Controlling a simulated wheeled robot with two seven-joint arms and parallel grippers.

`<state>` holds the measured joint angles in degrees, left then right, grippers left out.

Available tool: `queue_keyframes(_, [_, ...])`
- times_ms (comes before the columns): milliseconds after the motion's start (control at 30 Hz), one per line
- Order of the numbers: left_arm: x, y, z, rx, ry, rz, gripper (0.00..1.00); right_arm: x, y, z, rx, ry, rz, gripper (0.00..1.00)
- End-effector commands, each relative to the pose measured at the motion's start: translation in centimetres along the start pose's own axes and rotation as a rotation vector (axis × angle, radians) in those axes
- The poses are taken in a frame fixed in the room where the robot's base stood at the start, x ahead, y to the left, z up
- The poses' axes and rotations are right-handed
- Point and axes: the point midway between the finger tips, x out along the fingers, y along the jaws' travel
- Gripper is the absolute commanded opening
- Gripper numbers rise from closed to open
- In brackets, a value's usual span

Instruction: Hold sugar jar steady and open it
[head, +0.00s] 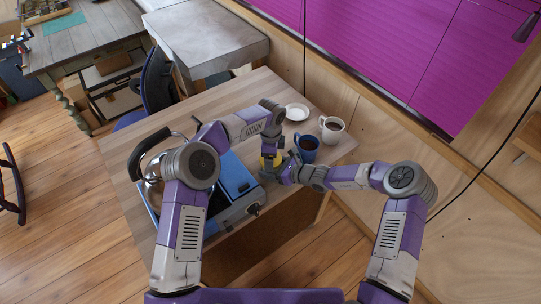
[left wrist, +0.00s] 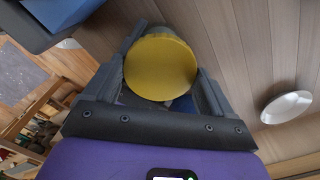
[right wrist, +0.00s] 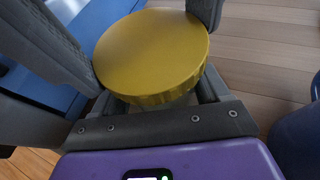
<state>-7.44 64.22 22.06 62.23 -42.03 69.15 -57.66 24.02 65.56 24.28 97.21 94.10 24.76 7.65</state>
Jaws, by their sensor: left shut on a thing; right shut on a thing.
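The sugar jar has a round yellow lid (head: 278,159) and stands near the front edge of the wooden table. The lid fills the space between my left gripper's fingers in the left wrist view (left wrist: 160,67). My left gripper (head: 268,152) appears shut on the lid from the far side. My right gripper (head: 287,171) comes in from the right and appears shut on the jar's body below the lid. The lid (right wrist: 150,52) covers parts of the right fingers in the right wrist view. Most of the jar body is hidden. The lid sits on the jar.
A blue camp stove (head: 236,180) with a kettle (head: 152,168) stands left of the jar. A blue mug (head: 307,150), a white mug (head: 332,128) with dark drinks and a white saucer (head: 297,112) stand to the right and behind. The table's front edge is close.

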Motion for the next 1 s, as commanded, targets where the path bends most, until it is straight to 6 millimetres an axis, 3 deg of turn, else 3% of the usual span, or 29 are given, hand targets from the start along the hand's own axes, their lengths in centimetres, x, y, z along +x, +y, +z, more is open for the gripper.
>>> queue_keyframes(367, [-0.1,0.0,0.0,-0.059,0.000,-0.001,0.48,0.0,0.0,0.0,0.000,0.000,0.000,0.00])
queue_keyframes(400, [-0.1,0.0,0.0,-0.059,0.000,-0.001,0.89,0.0,0.0,0.0,0.000,0.000,0.000,0.00])
queue_keyframes(467, [-0.1,0.0,0.0,-0.059,0.000,-0.001,0.98,0.0,0.0,0.0,0.000,0.000,0.000,0.00])
queue_keyframes(767, [-0.3,0.0,0.0,-0.058,0.000,-0.002,1.00,0.0,0.0,0.0,0.000,0.000,0.000,0.00])
queue_keyframes(1000, [-3.1,-0.1,0.0,-0.057,0.000,-0.004,1.00,0.0,0.0,0.0,0.000,0.000,0.000,0.00])
